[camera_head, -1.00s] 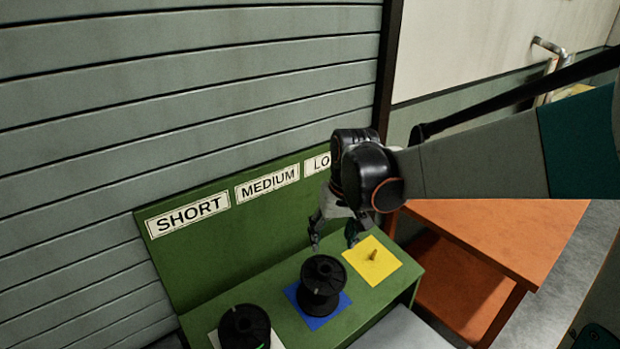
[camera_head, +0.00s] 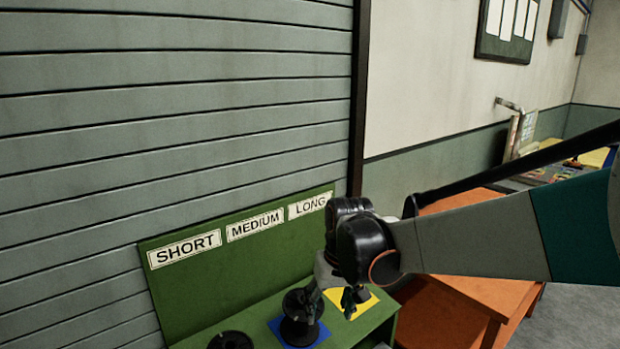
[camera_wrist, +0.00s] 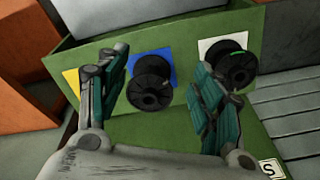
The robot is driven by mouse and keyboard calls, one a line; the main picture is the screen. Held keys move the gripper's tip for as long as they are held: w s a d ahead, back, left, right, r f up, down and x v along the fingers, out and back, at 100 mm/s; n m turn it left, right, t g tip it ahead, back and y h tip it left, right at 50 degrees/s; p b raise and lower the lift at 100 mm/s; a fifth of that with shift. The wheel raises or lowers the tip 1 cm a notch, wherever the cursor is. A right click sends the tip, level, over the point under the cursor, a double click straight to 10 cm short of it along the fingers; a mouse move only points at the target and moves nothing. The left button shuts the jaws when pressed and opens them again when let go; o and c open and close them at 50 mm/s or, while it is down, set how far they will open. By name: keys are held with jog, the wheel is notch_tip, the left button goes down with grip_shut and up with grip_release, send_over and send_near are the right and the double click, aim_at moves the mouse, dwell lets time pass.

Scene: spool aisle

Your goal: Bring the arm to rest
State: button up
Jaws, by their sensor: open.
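My gripper (camera_head: 335,292) is open and empty, above the green stand (camera_head: 200,285) in the head view. In the wrist view my gripper (camera_wrist: 160,85) has its two fingers spread wide. A black spool (camera_head: 301,318) stands on the blue square, and it shows between the fingers in the wrist view (camera_wrist: 149,83), with nothing gripped. A second black spool (camera_head: 231,341) is cut off by the lower edge of the head view; in the wrist view it stands on the white square (camera_wrist: 222,45). The yellow square (camera_head: 352,312) is partly hidden behind my gripper.
The stand's back panel carries SHORT (camera_head: 184,249), MEDIUM (camera_head: 255,225) and LONG (camera_head: 312,205) labels. An orange table (camera_head: 470,300) stands to the right, close to my arm. A slatted grey wall (camera_head: 180,120) rises behind the stand. Grey floor (camera_head: 575,315) is clear at far right.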

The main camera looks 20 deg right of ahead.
jog(key=s+t+b, duration=0.5)
jog(key=s+b, duration=0.1)
jog(key=s, duration=0.9)
jog(key=shift+s+a+f+n+h, duration=0.15)
jog(key=shift+s+f+n+h, duration=0.15)
jog(key=shift+f+n+h, duration=0.1)
